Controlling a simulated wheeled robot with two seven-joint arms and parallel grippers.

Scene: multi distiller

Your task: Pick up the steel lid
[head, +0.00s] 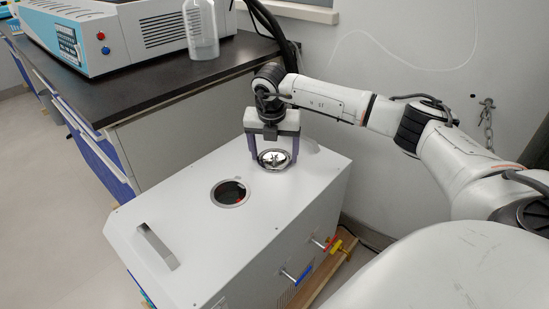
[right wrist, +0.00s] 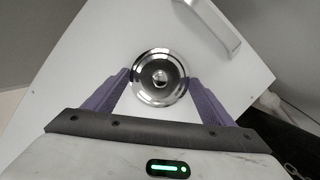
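The steel lid (head: 274,159) is a round, shiny disc with a central knob. It lies on the white top of the box-shaped machine (head: 185,230), beside a round dark opening (head: 230,193). My right gripper (head: 273,153) points down over the lid, with its purple fingers spread to either side of it. In the right wrist view the lid (right wrist: 160,78) sits between the fingertips (right wrist: 159,76), close to both; I cannot tell whether they touch its rim. The knob shows clear between the fingers. My left gripper is not in view.
A metal handle (head: 157,246) rises from the machine's near left top. Blue, red and yellow valves (head: 297,276) stick out of its front side. A dark bench (head: 150,85) behind carries an instrument (head: 120,38) and a clear bottle (head: 201,30). A wall stands close on the right.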

